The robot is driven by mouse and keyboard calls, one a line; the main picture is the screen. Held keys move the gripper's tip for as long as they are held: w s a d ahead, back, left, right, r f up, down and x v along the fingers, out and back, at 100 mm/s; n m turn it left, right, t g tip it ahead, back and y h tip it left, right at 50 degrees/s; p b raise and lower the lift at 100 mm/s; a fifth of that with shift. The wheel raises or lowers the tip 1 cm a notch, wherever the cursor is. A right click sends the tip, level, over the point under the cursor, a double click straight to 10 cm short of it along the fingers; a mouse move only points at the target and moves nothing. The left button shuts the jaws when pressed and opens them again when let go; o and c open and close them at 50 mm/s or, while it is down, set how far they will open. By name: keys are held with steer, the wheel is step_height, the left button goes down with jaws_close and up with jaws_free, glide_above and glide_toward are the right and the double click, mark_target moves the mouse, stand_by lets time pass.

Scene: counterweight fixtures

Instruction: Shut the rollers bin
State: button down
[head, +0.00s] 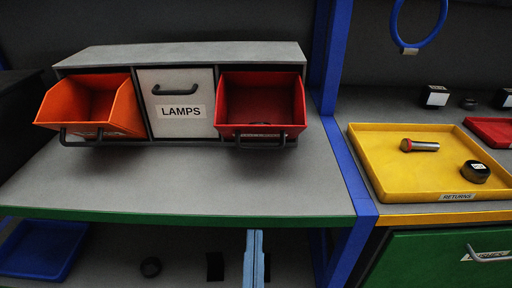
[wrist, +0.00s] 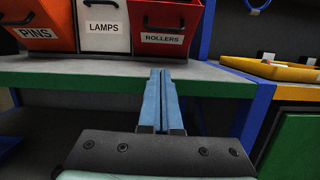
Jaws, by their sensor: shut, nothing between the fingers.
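The rollers bin (head: 262,100) is the red tilt-out bin at the right of the grey cabinet. It is tilted open, with a dark handle (head: 262,142) along its front and something dark lying inside. In the wrist view its front (wrist: 163,38) carries the ROLLERS label. My gripper (wrist: 163,72) is shut and empty. In the wrist view it points toward the shelf's green front edge, below the rollers bin and apart from it. In the head view the fingers (head: 254,260) show at the bottom, in front of the shelf.
The orange PINS bin (head: 92,105) is also tilted open; the white LAMPS bin (head: 178,100) is shut. A blue post (head: 335,140) stands right of the cabinet. Beyond it is a yellow RETURNS tray (head: 410,180) with two items. The shelf before the bins (head: 190,185) is clear.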

mark_target(256, 204)
steer(key=p+x, duration=0.4)
steer(key=x, duration=0.5)
steer(key=shift+w+r, duration=0.2)
steer(key=shift+w, duration=0.1)
steer(key=shift+w+r+p, duration=0.7)
steer(key=shift+r+p, duration=0.25)
steer(key=shift+p, duration=0.15)
steer(key=shift+w+r+p, duration=0.5)
steer(key=shift+r+p, duration=0.1)
steer(key=shift+r+p, duration=0.15)
steer(key=shift+p, duration=0.15)
